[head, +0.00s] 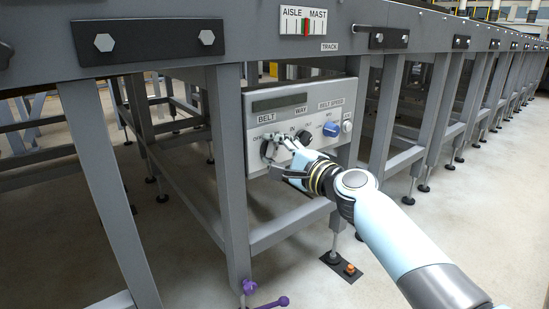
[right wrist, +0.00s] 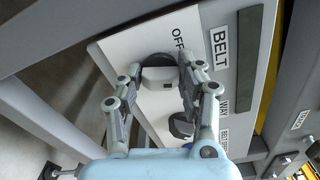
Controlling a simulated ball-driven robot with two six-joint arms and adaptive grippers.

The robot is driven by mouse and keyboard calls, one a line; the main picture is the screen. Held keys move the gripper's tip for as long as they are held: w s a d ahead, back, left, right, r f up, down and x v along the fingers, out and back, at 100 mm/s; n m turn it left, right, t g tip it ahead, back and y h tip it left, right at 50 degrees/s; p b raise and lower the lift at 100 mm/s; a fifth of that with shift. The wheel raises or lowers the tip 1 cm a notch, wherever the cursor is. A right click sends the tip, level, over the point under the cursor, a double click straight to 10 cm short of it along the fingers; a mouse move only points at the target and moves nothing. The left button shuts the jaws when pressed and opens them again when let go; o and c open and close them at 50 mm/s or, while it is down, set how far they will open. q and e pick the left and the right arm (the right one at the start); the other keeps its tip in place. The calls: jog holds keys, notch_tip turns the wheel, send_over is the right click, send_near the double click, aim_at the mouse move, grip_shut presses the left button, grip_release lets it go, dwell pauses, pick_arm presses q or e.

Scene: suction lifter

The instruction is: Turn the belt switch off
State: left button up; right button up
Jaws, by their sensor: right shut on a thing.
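The control panel (head: 290,104) is a light grey box under the conveyor frame. Its BELT switch (head: 265,150) is a dark round knob at the lower left, partly hidden by my right gripper (head: 273,148). In the right wrist view the knob (right wrist: 158,76) sits between the two fingers of my right gripper (right wrist: 157,84), which is shut on it. I cannot tell for sure which position the knob points to. My left gripper is not in view.
A second dark knob, the WAY switch (head: 303,138), and a blue BELT SPEED knob (head: 331,129) are to the right on the panel. A grey frame leg (head: 228,170) stands just left of the panel. A purple-handled clamp (head: 270,302) is near the floor.

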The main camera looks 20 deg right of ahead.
jog(key=shift+f+n+b, duration=0.25)
jog(key=shift+n+b, duration=0.2)
jog(key=shift+n, duration=0.55)
jog(key=n+b, duration=0.2)
jog(key=n, duration=0.3)
jog(key=shift+b, duration=0.4)
jog(key=n+b, duration=0.1)
jog(key=n, duration=0.1)
jog(key=shift+n, duration=0.4)
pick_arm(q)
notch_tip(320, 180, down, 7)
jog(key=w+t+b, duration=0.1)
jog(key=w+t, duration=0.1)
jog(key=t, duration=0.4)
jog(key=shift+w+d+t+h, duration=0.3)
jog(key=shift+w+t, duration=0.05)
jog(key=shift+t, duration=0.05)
pick_arm(e)
jog(key=shift+n, duration=1.2)
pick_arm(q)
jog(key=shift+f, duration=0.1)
pick_arm(e)
jog(key=shift+r, duration=0.1)
jog(key=o, duration=1.1)
jog(key=shift+o, duration=0.2)
